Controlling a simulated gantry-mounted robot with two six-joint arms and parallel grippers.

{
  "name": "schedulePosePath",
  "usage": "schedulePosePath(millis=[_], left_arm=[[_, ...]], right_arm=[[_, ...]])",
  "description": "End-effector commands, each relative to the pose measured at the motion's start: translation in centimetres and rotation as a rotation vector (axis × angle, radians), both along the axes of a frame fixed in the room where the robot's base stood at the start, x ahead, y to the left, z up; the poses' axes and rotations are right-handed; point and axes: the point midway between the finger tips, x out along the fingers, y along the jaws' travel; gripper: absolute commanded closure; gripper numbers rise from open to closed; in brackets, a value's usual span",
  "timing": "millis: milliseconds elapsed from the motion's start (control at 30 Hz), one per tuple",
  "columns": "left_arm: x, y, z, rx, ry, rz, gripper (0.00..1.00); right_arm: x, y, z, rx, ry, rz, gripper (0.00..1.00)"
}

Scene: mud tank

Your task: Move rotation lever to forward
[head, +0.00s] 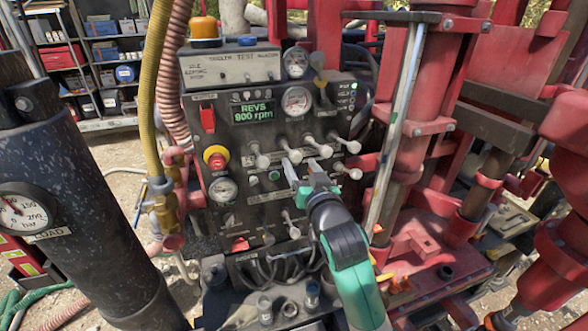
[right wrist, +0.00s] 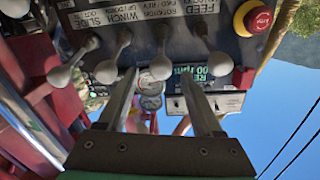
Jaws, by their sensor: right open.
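The rotation lever (head: 293,156) has a pale knob and is the second from the left in the upper lever row on the control panel (head: 238,190). In the right wrist view, upside down, its knob (right wrist: 160,68) sits between my finger tips, under the rotation label. My right gripper (head: 305,172) is open and empty, reaching from below; in the right wrist view its fingers (right wrist: 158,95) stand on either side of the knob with gaps. I cannot tell the depth between tips and knob. My left gripper is not in view.
Neighbouring levers stand close: feed (head: 262,160) on the left, winch (head: 324,150) and slide (head: 352,146) on the right. A red stop button (head: 216,157) and a display reading 800 rpm (head: 252,112) are on the panel. Red rig columns (head: 402,130) stand right.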

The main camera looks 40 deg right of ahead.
Motion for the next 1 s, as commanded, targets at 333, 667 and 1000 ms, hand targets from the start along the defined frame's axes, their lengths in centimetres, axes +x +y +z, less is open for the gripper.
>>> schedulePosePath(millis=[333, 667, 1000], left_arm=[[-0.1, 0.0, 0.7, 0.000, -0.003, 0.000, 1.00], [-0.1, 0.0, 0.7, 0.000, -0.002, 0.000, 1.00], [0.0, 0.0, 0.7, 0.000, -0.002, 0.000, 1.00]], right_arm=[[4.5, -2.2, 0.1, 0.002, 0.004, 0.000, 0.33], [4.8, -2.3, 0.0, 0.001, 0.002, 0.000, 0.35], [4.7, -2.3, 0.0, 0.001, 0.003, 0.001, 0.96]])
